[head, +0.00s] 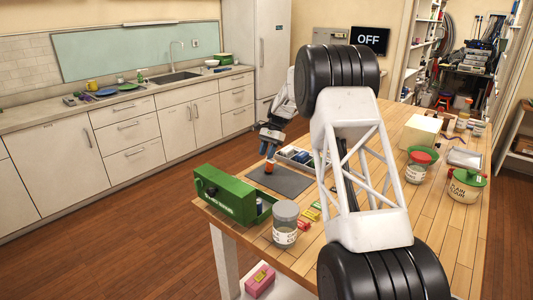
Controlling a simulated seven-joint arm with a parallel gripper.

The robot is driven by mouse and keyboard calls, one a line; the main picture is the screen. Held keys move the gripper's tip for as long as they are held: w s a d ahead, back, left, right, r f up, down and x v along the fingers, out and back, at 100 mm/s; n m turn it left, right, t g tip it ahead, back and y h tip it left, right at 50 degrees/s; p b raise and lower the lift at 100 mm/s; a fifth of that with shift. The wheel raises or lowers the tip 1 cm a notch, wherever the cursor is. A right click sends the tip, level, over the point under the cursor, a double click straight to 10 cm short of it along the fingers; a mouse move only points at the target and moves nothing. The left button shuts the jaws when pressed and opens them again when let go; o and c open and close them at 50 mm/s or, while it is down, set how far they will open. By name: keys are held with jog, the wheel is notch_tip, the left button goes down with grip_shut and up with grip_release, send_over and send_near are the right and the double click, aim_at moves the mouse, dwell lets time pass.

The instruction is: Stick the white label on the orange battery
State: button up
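The orange battery (269,167) is a small upright shape at the far edge of the grey mat (290,184). My gripper (268,152) points down directly over it, with its fingertips at or just above its top. At this size I cannot tell whether the fingers are closed on it or whether it touches the mat. A small blue patch shows between the fingers. I cannot make out the white label.
A compartment tray (289,154) with blue items lies behind the mat. A green box (226,197) and a grey-lidded jar (285,226) stand in front, with small red, yellow and green blocks (312,214) beside them. My arm hides the table's middle. Jars (418,167) stand right.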

jog(key=v, duration=0.7)
jog(key=shift+r, duration=0.3)
jog(key=shift+d, duration=0.1)
jog(key=s+d+r+n+t+h, duration=0.1)
jog(key=s+r, duration=0.5)
jog(key=s, duration=0.6)
jog(key=s+d+r+n+t, duration=0.15)
jog(key=s+r, duration=0.35)
jog(key=s, duration=0.6)
jog(key=s+d+r+n+t+h, duration=0.1)
jog(key=s+r, duration=0.5)
jog(key=s, duration=0.6)
jog(key=s+d+f+n+t, duration=0.1)
jog(key=s+f, duration=0.2)
jog(key=s, duration=0.9)
jog(key=s+d+f+n+t+h, duration=0.1)
jog(key=s+f+n, duration=0.1)
jog(key=s, duration=0.9)
jog(key=s+d+f+n+t+h, duration=0.1)
jog(key=s+f, duration=0.3)
jog(key=s, duration=0.8)
jog(key=shift+s+f+n+t, duration=0.25)
jog(key=shift+s+n+t, duration=0.1)
jog(key=shift+t, duration=0.1)
